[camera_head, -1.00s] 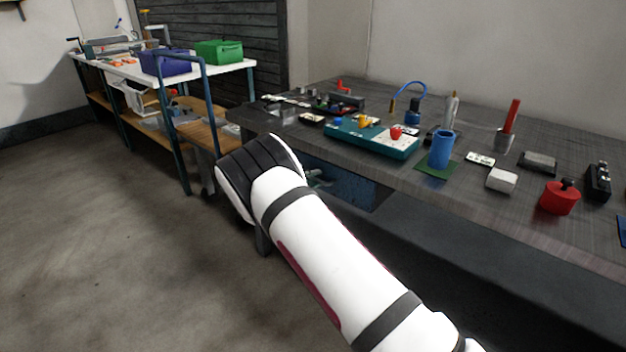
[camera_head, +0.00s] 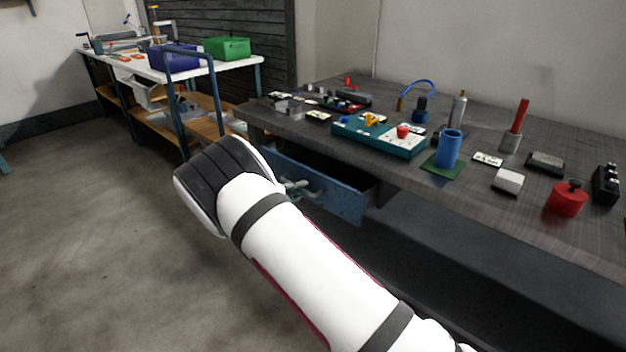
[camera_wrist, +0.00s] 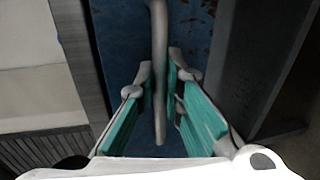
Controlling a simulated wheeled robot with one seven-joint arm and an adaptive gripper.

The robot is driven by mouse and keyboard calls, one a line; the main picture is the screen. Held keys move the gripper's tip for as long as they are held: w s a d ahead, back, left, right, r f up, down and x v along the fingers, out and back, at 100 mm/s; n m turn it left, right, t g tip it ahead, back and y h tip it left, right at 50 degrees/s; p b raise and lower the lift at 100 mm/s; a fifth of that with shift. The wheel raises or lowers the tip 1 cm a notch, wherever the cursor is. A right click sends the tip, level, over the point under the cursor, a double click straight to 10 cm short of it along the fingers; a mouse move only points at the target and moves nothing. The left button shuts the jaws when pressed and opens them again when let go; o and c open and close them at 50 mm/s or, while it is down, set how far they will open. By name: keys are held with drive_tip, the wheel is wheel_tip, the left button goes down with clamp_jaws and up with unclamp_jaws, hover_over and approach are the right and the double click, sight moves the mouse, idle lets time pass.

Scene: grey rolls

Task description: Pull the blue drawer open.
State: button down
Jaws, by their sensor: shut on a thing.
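The blue drawer (camera_head: 335,196) sits under the grey workbench, partly pulled out, with a dark gap showing behind its front. Its front also fills the middle of the wrist view (camera_wrist: 202,25). My gripper (camera_wrist: 160,88) has its two green-padded fingers on either side of the drawer's pale bar handle (camera_wrist: 159,40), shut on it. In the head view the gripper (camera_head: 293,188) is mostly hidden by my white arm, with only a bit showing at the drawer front. The drawer's inside is mostly hidden.
The workbench top (camera_head: 480,205) holds a teal box (camera_head: 385,141), a blue cup (camera_head: 448,148) on a green mat, a red weight (camera_head: 566,199) and several small parts. A white table (camera_head: 120,66) with blue and green bins stands at the left. The floor in front is clear.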

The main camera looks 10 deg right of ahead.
drive_tip(key=f+v, duration=0.2)
drive_tip(key=v, duration=0.8)
drive_tip(key=f+v, duration=0.2)
drive_tip(key=v, duration=0.7)
drive_tip(key=shift+b+v, duration=0.35)
drive_tip(key=shift+v, duration=0.45)
drive_tip(key=shift+f, duration=0.15)
drive_tip(key=c, duration=2)
unclamp_jaws()
drive_tip(key=shift+o, duration=0.2)
drive_tip(key=shift+a, duration=0.15)
drive_tip(key=v, duration=1.2)
